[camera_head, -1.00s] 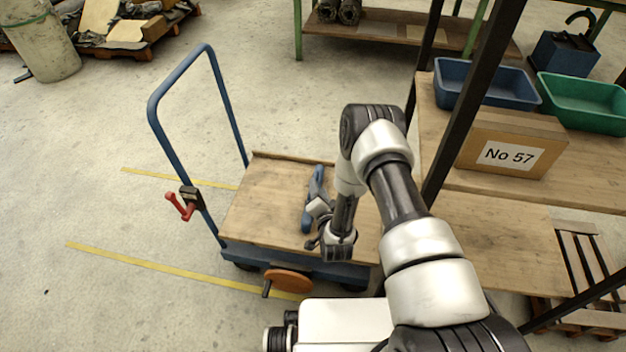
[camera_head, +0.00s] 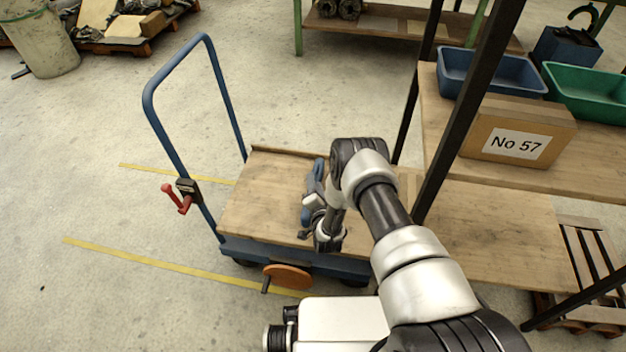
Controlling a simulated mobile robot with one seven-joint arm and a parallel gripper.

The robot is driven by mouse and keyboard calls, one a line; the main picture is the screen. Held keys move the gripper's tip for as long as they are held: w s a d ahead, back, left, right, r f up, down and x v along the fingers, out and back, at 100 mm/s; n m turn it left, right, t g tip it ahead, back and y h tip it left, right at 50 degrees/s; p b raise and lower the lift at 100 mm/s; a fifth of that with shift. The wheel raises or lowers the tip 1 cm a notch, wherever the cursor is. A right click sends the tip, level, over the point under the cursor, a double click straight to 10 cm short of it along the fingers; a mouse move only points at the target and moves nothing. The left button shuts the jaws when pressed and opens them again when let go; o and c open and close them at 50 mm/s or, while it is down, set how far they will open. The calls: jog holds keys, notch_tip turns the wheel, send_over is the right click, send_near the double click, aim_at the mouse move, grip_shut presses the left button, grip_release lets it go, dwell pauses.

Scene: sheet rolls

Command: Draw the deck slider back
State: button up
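The deck slider, seen as a blue bar (camera_head: 317,172), lies on the wooden deck of the blue trolley (camera_head: 262,195), right of the deck's middle. My gripper (camera_head: 311,201) is low over the deck at the slider, in front of its middle and near part. The arm reaches in from the lower right and covers the right side of the deck. The fingers are small and partly hidden by the wrist. I cannot tell whether they are closed on the slider or only beside it.
The trolley has a tall blue handle (camera_head: 153,118) with a red lever (camera_head: 178,200) and an orange handwheel (camera_head: 287,277) in front. A shelf with dark posts, blue and green bins (camera_head: 490,75) and a No 57 box (camera_head: 518,131) stands close right.

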jog(key=shift+b+x, duration=0.55)
jog(key=shift+x, duration=1.8)
grip_shut()
